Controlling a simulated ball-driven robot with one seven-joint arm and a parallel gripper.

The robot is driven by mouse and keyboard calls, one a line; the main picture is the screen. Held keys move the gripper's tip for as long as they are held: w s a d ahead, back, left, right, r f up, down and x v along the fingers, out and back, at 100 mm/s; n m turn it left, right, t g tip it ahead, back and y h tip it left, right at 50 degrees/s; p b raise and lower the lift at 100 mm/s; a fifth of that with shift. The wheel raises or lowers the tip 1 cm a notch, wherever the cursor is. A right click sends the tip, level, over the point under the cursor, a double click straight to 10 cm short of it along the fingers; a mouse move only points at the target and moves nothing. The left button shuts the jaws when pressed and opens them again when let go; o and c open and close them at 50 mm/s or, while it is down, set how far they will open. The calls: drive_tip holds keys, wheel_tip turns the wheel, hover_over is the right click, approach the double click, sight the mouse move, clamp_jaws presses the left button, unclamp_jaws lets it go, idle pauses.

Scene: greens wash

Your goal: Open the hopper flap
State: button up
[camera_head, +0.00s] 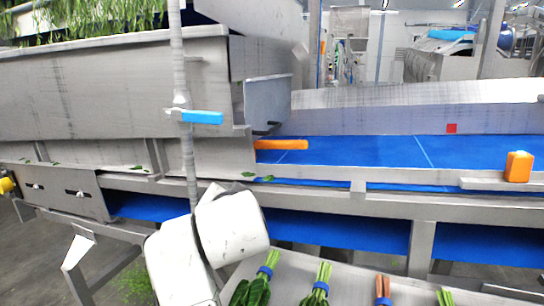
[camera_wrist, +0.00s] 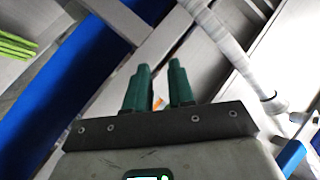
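The hopper (camera_head: 110,85) is a large grey metal trough at the left of the head view. A grey plate (camera_head: 268,103), which looks like its flap, stands upright at its right end above the belt. A blue handle (camera_head: 202,117) sticks out to the right from a bracket on a vertical rod (camera_head: 184,70). In the wrist view the rod (camera_wrist: 222,40) and the blue handle (camera_wrist: 291,158) show at the right. My gripper (camera_wrist: 160,72) has dark green fingers standing apart with nothing held; it is clear of the handle. It is not seen in the head view.
A blue belt (camera_head: 370,151) runs right from the hopper, with an orange bar (camera_head: 281,145) at its left end. An orange block (camera_head: 518,166) sits on the right rail. Bunched vegetables (camera_head: 317,285) lie on a metal tray in front. Leafy greens (camera_head: 95,18) fill the hopper top.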

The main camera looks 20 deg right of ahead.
sight(272, 130)
drive_tip(key=w+d+r+m+t+h, duration=0.1)
drive_tip(key=w+d+r+m+h, duration=0.1)
drive_tip(key=w+d+r+m, duration=0.25)
drive_tip(key=w+d+r+m+h, duration=0.1)
drive_tip(key=d+r+m+h, duration=0.15)
drive_tip(key=d+r, duration=0.4)
drive_tip(key=x, duration=0.3)
drive_tip(key=p+x, duration=0.1)
drive_tip(key=x, duration=0.2)
drive_tip(key=r+p+x, duration=0.1)
drive_tip(key=x, duration=0.2)
drive_tip(key=shift+w+a+f, duration=0.15)
drive_tip(key=shift+w+a, duration=0.1)
drive_tip(key=shift+w, duration=0.35)
drive_tip(key=shift+c, duration=0.5)
clamp_jaws()
